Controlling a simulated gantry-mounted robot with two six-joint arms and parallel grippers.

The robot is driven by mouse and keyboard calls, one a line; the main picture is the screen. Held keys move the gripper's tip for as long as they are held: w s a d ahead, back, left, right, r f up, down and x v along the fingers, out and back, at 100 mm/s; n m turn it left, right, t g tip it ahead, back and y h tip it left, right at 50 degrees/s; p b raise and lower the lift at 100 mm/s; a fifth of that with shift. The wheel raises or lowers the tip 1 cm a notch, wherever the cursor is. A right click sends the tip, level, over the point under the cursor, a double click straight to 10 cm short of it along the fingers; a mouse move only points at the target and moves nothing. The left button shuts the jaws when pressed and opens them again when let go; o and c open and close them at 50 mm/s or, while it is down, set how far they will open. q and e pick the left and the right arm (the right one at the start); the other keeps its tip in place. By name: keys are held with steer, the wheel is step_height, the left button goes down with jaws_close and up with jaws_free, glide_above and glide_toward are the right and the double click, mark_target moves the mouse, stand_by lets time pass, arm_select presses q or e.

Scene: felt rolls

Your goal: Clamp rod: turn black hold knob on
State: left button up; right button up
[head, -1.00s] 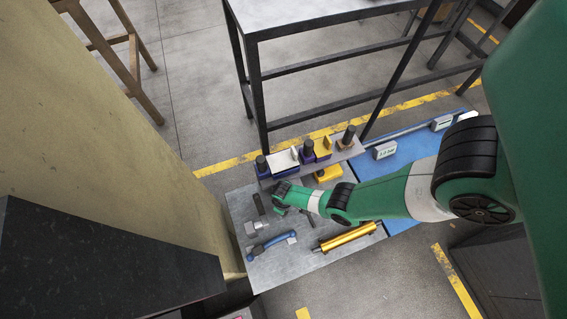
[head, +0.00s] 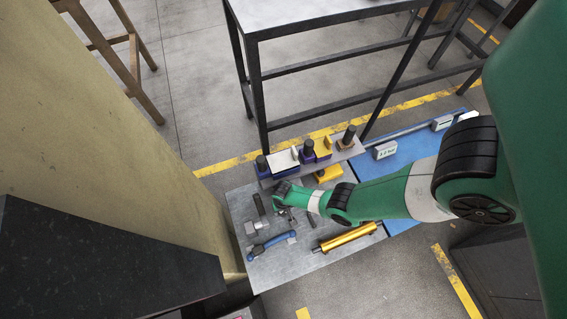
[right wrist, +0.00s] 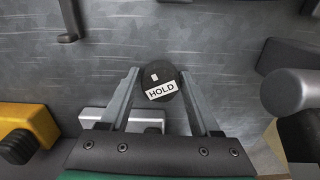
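The black round knob (right wrist: 158,72) with a white HOLD label lies at the middle of the right wrist view, in front of a grey metal surface. The label is slightly tilted. My right gripper (right wrist: 159,76) has its two fingers apart, one on each side of the knob. Narrow gaps seem to show beside it; firm contact is not visible. In the head view my right gripper (head: 291,214) is low over the grey plate (head: 275,272), and the knob cannot be made out there. A long grey rod (head: 408,130) runs along the blue surface. My left gripper is not in view.
A yellow block with a black knob (right wrist: 25,130) is at the left of the wrist view; a grey cylinder (right wrist: 290,90) is at the right. On the plate lie a blue-handled tool (head: 268,246) and a gold cylinder (head: 348,237). Upright black-topped parts (head: 308,148) stand behind.

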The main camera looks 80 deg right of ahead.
steer(key=shift+o, duration=0.3)
steer(key=n, duration=0.6)
steer(key=n, duration=0.6)
steer(key=shift+r, duration=0.15)
jaws_close()
stand_by(0.4)
